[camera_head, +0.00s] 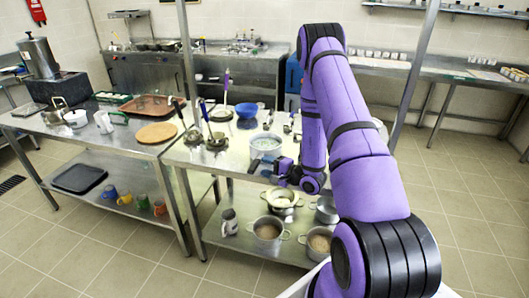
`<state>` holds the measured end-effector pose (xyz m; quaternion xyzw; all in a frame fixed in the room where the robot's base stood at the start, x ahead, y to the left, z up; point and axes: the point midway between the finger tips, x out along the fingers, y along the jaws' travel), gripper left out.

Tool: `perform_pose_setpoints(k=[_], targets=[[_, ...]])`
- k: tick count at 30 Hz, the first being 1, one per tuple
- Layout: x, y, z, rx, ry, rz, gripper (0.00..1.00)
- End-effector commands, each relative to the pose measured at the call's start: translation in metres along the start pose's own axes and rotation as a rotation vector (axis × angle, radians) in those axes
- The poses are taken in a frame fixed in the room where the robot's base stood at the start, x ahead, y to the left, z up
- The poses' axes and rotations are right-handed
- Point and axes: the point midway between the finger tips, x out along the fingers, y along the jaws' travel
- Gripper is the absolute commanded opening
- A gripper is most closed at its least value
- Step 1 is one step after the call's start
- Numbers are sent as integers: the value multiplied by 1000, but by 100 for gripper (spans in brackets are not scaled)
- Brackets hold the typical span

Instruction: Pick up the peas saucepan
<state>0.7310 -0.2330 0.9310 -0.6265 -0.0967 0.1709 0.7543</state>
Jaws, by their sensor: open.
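My gripper (256,165) is open and empty at the front edge of the right-hand steel table (225,172), reached by my purple arm. A wide grey pot (267,150) with pale contents stands on the tabletop just behind it. Below it on the lower shelf is a pale pot (283,206) with light contents, and two two-handled pots with brownish contents, one at the left (268,241) and one at the right (318,245). I cannot make out peas in any pot, so I cannot tell which is the peas saucepan. My arm hides part of the table and shelf.
A blue bowl (247,110) and small vessels with upright handles stand on the same table. A metal mug (229,222) is on the lower shelf. The left table holds a round wooden board (157,133) and a brown tray (151,106). The tiled floor at right is clear.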

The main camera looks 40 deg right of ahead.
Motion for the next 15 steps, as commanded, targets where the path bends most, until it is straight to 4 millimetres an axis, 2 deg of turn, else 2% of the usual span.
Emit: perform_pose_setpoints(k=[8,15], targets=[[16,0,0,-1,-2,-1,46],[49,1,0,-1,-3,0,46]])
